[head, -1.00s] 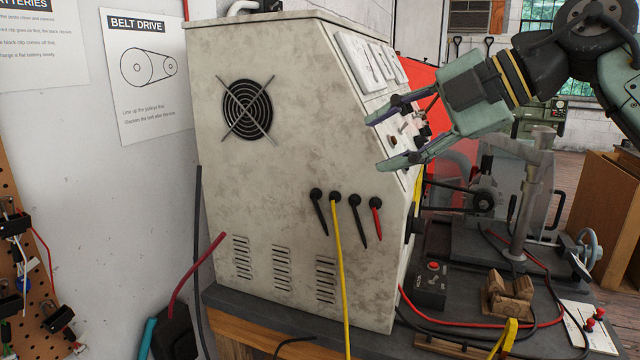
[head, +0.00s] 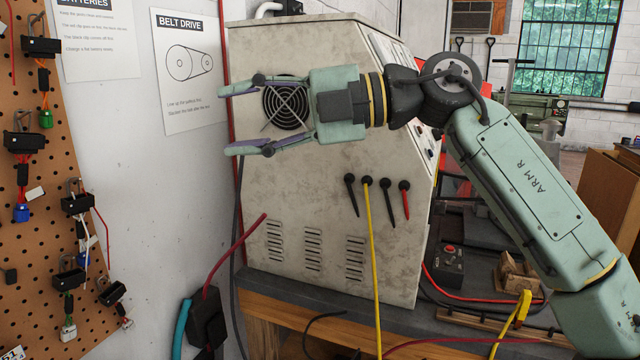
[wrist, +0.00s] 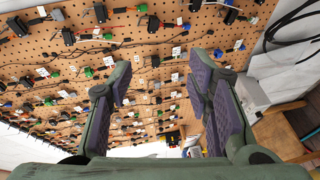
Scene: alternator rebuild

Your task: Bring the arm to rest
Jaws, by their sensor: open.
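My gripper (head: 244,120) is open and empty in the head view, its fingers pointing left. It is in the air in front of the upper part of the grey test cabinet (head: 300,200), overlapping the round fan grille in the picture. My green arm reaches up to it from the lower right. In the wrist view my gripper's two fingers (wrist: 160,95) stand wide apart with nothing between them, with a pegboard beyond.
The pegboard (head: 60,230) with several hanging connectors is at the left. Black, yellow and red leads hang on the cabinet's front. A small black box with a red button (head: 447,265) and wooden blocks (head: 517,275) sit on the bench at right.

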